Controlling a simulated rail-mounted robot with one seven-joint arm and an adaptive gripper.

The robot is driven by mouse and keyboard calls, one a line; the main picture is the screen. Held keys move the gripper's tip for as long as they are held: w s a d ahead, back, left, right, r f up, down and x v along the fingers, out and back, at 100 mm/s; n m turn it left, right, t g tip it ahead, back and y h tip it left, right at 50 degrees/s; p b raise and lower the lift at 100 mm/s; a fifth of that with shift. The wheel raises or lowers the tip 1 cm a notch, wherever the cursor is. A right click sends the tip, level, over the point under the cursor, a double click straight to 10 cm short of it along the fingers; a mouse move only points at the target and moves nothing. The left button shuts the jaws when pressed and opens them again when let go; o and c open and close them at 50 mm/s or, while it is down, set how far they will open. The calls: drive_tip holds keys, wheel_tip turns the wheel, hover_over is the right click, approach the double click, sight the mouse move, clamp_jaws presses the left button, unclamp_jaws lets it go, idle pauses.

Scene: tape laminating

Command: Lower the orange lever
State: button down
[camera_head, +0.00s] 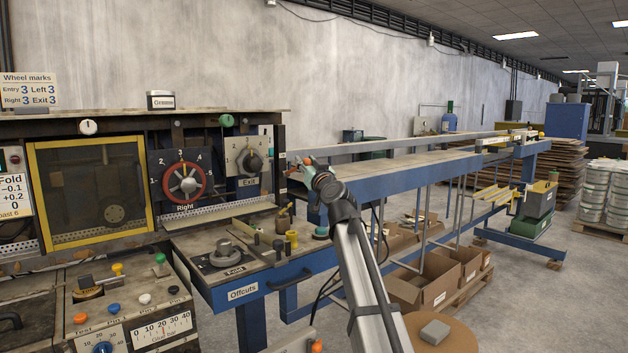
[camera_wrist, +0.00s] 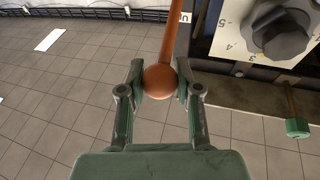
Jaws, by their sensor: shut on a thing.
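The orange lever (camera_wrist: 160,83) shows in the wrist view as a rod ending in a round ball knob. The rod runs up to the top edge of the picture, and its far end is out of view. My gripper (camera_wrist: 160,75) has one finger on each side of the ball and is shut on it. In the head view my gripper (camera_head: 299,169) is just right of the Exit dial (camera_head: 250,162), at the right end of the machine. The lever is mostly hidden there by my gripper and too small to make out clearly.
The Exit dial's dark knob (camera_wrist: 283,32) and a green knob (camera_wrist: 298,127) are to the right in the wrist view. The Offcuts bench (camera_head: 242,292) stands below my gripper in the head view. A long blue-framed table (camera_head: 400,178) extends behind, with open cardboard boxes (camera_head: 425,287) beneath.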

drive_tip(key=shift+s+d+f+t+b, duration=0.1)
drive_tip(key=shift+f+t+b, duration=0.7)
drive_tip(key=shift+b, duration=3.35)
drive_tip(key=f+b, duration=0.1)
drive_tip(key=b, duration=0.7)
drive_tip(key=shift+s+d+f+m+t+b, duration=0.1)
drive_tip(key=shift+s+f+m+t+b, duration=0.1)
drive_tip(key=shift+m+t+b, duration=0.15)
drive_tip(key=shift+f+b, duration=0.1)
drive_tip(key=shift+b, duration=0.65)
drive_tip(key=t+b, duration=0.1)
drive_tip(key=b, duration=0.4)
drive_tip(key=shift+s+d+m+b, duration=0.1)
drive_tip(key=shift+m+b, duration=0.2)
drive_tip(key=shift+m, duration=0.05)
drive_tip(key=c, duration=0.8)
unclamp_jaws()
wheel_tip(320, 180, up, 10)
drive_tip(key=shift+r, duration=0.1)
